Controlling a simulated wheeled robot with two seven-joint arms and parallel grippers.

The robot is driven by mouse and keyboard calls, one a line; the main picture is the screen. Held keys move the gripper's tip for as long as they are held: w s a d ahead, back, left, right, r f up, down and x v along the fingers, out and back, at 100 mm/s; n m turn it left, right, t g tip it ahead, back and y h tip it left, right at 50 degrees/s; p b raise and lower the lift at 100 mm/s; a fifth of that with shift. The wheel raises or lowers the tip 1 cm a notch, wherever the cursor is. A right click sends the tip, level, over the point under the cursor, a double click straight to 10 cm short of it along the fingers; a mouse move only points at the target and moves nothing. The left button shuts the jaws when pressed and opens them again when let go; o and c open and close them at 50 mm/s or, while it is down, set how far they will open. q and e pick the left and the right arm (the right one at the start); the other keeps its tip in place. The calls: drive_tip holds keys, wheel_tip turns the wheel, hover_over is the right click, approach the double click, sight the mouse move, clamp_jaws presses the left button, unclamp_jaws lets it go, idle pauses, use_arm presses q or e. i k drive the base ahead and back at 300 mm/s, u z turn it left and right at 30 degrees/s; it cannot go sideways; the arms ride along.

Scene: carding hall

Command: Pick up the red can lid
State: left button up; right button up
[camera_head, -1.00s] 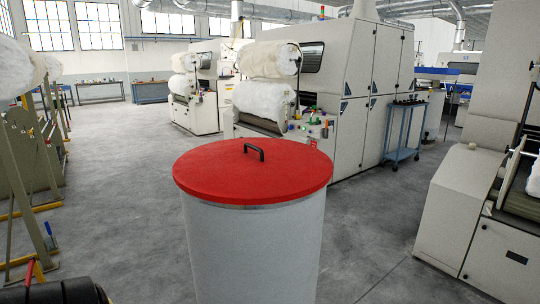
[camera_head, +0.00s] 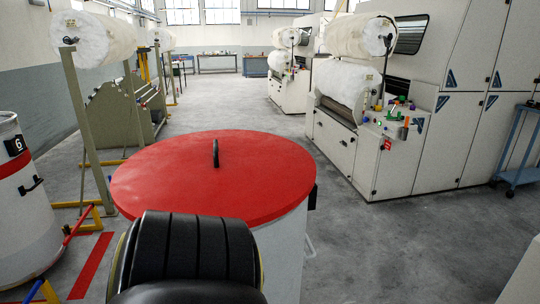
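The red can lid (camera_head: 250,175) is a flat round disc lying on top of a large pale grey can (camera_head: 283,250), in the middle of the head view. A black handle (camera_head: 215,153) stands up from the lid's middle and is seen nearly end-on. A black ribbed part of my own body covers the lid's near left edge and the can's front. Neither of my grippers shows in the view.
A white can (camera_head: 22,220) with a red band and a 6 stands at left, beside yellow and red floor brackets (camera_head: 85,222). Carding machines (camera_head: 345,155) with white rolls stand at right, near a blue trolley (camera_head: 520,170). The grey aisle behind the lid is clear.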

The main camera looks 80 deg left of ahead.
sight(256, 178)
drive_tip(key=i, duration=1.4)
drive_tip(key=u, duration=1.9)
